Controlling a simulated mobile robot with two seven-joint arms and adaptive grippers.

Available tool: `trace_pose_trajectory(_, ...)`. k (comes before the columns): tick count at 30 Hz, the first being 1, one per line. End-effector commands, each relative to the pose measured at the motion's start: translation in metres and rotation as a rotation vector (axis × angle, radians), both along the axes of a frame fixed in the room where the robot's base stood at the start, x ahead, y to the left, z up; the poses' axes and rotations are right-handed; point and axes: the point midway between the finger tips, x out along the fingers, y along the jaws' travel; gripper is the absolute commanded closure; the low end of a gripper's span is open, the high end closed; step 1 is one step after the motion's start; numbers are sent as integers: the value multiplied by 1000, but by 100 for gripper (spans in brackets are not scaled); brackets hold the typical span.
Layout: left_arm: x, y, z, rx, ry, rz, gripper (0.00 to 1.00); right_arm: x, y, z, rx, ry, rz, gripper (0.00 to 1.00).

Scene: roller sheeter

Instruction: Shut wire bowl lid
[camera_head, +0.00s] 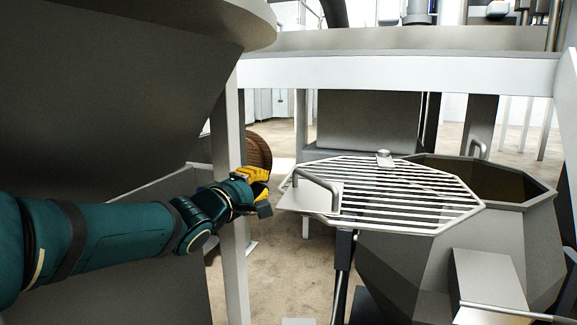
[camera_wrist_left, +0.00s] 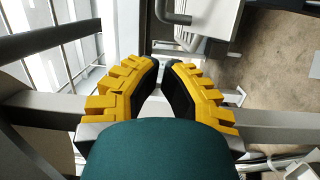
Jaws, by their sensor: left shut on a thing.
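The wire lid (camera_head: 400,190) is an eight-sided grille with a small solid plate and a bent bar handle (camera_head: 316,182) at its left. The bowl's right part stands uncovered. My left gripper (camera_head: 262,186) is just left of the lid's plate, apart from the handle in the head view. In the left wrist view its yellow-backed fingers (camera_wrist_left: 163,62) are drawn close together; what lies between them cannot be made out. The handle (camera_wrist_left: 172,16) shows beyond the fingertips. My right gripper is out of view.
A large dark grey machine body (camera_head: 110,80) fills the left side. A white upright post (camera_head: 231,210) stands beside my left gripper. A light horizontal beam (camera_head: 400,72) crosses behind the lid. Brown floor (camera_head: 280,265) shows below.

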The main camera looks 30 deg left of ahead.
Motion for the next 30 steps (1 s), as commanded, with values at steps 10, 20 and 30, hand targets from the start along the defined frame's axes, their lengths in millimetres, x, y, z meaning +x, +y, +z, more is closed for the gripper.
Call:
trace_pose_trajectory(10, 39, 4, 3, -8, -7, 2, 100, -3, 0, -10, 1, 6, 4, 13)
trace_pose_trajectory(20, 88, 7, 5, -8, -7, 3, 100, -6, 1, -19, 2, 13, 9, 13)
trace_pose_trajectory(30, 98, 6, 7, -6, -7, 2, 100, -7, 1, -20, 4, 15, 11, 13)
